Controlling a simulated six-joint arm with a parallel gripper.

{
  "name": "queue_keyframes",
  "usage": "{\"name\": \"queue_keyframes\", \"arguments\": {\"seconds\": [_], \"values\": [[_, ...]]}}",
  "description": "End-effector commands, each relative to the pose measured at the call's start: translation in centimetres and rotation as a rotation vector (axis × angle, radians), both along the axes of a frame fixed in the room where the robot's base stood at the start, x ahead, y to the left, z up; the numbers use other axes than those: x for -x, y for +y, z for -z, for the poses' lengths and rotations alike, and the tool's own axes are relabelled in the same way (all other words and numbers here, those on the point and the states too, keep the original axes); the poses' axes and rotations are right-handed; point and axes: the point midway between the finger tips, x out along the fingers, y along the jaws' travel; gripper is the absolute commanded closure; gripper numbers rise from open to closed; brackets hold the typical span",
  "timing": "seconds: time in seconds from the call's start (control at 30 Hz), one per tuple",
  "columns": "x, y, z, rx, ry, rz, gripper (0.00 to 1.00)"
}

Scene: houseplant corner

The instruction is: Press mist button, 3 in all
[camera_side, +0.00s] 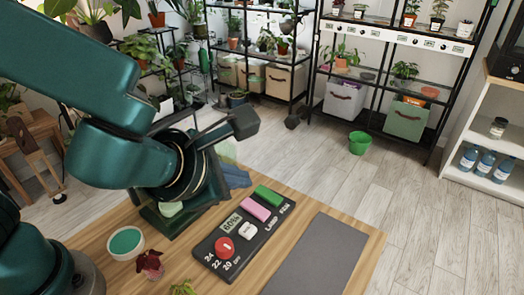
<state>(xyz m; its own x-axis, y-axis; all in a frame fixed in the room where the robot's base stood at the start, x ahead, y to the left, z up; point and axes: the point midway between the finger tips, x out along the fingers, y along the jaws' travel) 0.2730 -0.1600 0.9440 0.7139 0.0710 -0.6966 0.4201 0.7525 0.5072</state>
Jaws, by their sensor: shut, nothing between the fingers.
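A black control panel (212,262) lies on the wooden table, right of my arm. It carries a red dial (225,248), a white button (247,231), a pink button (255,208), a green button (269,196) and a small display (231,222). Labels by the pink and green buttons appear to read LAMP and FAN; I cannot clearly read one for mist. My gripper (242,123) is dark, shut and empty, held up behind and above the panel, apart from it. My wrist partly hides the gripper.
A dark green stand (170,229) is beside the panel, partly behind my wrist. A white bowl with green contents (125,242) and a dark red plant (149,264) stand at the front left. A grey mat (318,262) lies right of the panel. Plant shelves stand behind.

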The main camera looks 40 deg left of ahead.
Motion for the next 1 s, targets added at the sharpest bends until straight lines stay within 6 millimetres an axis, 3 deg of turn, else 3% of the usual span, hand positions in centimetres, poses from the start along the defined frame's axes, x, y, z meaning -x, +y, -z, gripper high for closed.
{"name": "queue_keyframes", "arguments": {"seconds": [0.37,0.8,1.0], "values": [[0.0,0.0,1.1,-0.005,0.000,0.001,1.00],[0.1,0.0,7.0,-0.008,0.004,0.003,1.00],[0.0,0.0,8.5,-0.004,0.002,0.002,1.00]]}}
